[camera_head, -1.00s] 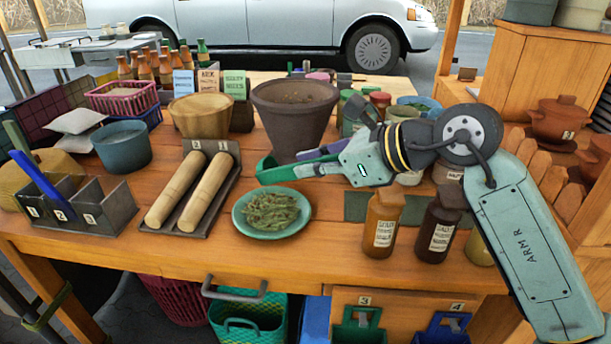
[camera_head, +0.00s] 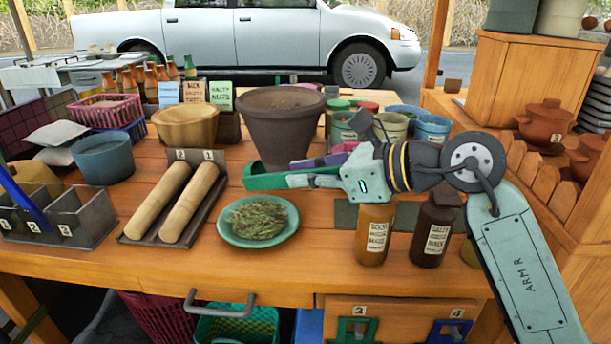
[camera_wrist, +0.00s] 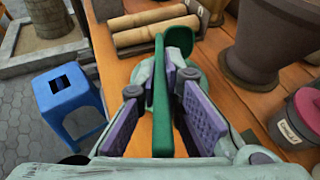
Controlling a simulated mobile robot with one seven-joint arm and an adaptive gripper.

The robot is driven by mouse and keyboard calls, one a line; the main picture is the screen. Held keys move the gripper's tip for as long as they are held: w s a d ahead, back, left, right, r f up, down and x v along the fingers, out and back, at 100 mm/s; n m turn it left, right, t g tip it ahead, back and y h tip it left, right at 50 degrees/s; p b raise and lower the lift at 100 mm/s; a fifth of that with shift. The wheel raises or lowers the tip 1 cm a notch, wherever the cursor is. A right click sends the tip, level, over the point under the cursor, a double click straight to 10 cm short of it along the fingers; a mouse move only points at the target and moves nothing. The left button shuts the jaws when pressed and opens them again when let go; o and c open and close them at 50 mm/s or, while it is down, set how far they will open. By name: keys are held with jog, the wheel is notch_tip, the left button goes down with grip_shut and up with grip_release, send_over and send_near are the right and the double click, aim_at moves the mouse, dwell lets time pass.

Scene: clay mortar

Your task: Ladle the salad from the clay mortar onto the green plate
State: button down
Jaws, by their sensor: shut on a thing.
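My gripper (camera_head: 340,178) is shut on a green ladle (camera_head: 268,181), which it holds roughly level in front of the clay mortar. The ladle's handle (camera_wrist: 161,110) runs between the finger pads in the wrist view, with its scoop at the far end. Whether the scoop holds anything cannot be seen. The brown clay mortar (camera_head: 283,130) stands upright behind the ladle; its inside is mostly hidden. The green plate (camera_head: 290,229) lies on the table in front of the ladle and carries a mound of shredded green salad (camera_head: 257,220). The scoop appears above the plate's far side.
Two wooden rolling pins (camera_head: 188,203) lie in a tray left of the plate. An orange bottle (camera_head: 375,234) and a dark bottle (camera_head: 434,230) stand to the right. A wooden bowl (camera_head: 187,127) is left of the mortar. The table front by the plate is clear.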

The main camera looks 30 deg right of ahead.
jog(key=shift+a+f+b, duration=0.1)
jog(key=shift+b, duration=0.7)
jog(key=shift+w+b, duration=0.1)
jog(key=shift+b, duration=0.6)
jog(key=shift+r+b, duration=0.2)
jog(key=shift+b, duration=0.25)
jog(key=shift+r, duration=0.7)
jog(key=r+g+p, duration=0.1)
jog(key=p, duration=0.2)
jog(key=w+a+r+g+h+p, duration=0.1)
jog(key=p, duration=0.1)
jog(key=r+g+h+p, duration=0.1)
jog(key=p, duration=0.2)
jog(key=shift+w+a+r+p, duration=0.3)
jog(key=shift+w+r, duration=0.05)
jog(key=shift+r, duration=0.05)
jog(key=w+a+r+n+g+h+p, duration=0.1)
jog(key=w+a+r+g+h+p, duration=0.2)
jog(key=p, duration=1.1)
jog(key=w+a+g+h, duration=0.3)
jog(key=w+g, duration=0.1)
jog(key=shift+r+g+h, duration=0.3)
jog(key=shift+r, duration=0.05)
